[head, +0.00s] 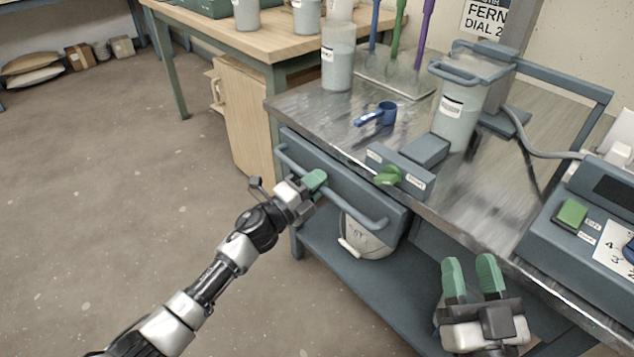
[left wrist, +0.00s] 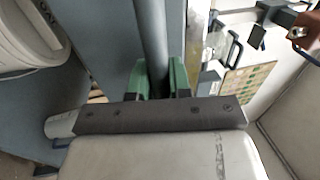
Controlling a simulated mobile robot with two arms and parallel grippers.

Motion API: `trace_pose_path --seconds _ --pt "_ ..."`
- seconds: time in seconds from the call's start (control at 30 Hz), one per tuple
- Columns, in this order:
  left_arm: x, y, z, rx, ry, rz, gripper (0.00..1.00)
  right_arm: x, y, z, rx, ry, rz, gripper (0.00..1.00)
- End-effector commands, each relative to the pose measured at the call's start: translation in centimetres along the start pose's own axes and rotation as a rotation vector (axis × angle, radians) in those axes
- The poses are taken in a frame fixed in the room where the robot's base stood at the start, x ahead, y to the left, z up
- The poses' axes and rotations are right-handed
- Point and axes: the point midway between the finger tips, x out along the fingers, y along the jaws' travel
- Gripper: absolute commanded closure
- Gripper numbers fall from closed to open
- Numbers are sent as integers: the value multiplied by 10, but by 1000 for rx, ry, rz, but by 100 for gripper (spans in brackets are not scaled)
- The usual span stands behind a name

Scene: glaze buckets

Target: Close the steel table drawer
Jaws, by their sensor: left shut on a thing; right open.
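The steel table (head: 310,103) has a blue-grey drawer (head: 345,178) under its top, with a long bar handle (head: 360,212) across the front. The drawer front sits close beneath the table edge, and no drawer interior shows; I cannot tell whether a small gap remains. My left gripper (head: 316,181) is shut on the handle bar. In the left wrist view the bar (left wrist: 153,45) runs between the green fingers of my left gripper (left wrist: 158,80). My right gripper (head: 472,276) is open and empty, in front of the table edge at lower right.
A white bucket (head: 368,235) stands on the lower shelf (head: 335,262) below the drawer. On the table are a blue scoop (head: 385,112), a control box with a green knob (head: 388,176) and a large handled container (head: 458,115). The floor (head: 110,200) at left is clear.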

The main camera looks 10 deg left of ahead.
Motion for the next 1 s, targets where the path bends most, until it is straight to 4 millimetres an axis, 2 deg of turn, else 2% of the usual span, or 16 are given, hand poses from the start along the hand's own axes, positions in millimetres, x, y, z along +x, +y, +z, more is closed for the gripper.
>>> trace_pose_path --seconds 0.07,0.33,0.7,0.73,0.8,0.87,1.0 --pt "6 2 0 0 0 0 100 -1 0 -2 1 28 -1 58" --pt "39 9 0 1 0 0 100 -5 -5 -30 11 266 -12 58" --pt "44 9 0 1 -3 1 100 -6 -6 -36 13 301 -14 58" --pt "44 9 0 1 -2 1 77 -6 -6 -36 13 301 -14 58" --pt "44 9 0 1 -2 0 66 -6 -6 -36 13 300 -13 58" --pt "44 9 0 1 -2 0 57 -6 -6 -36 12 300 -13 58" --pt "44 9 0 0 -1 1 56 -6 -6 -36 12 299 -13 58"
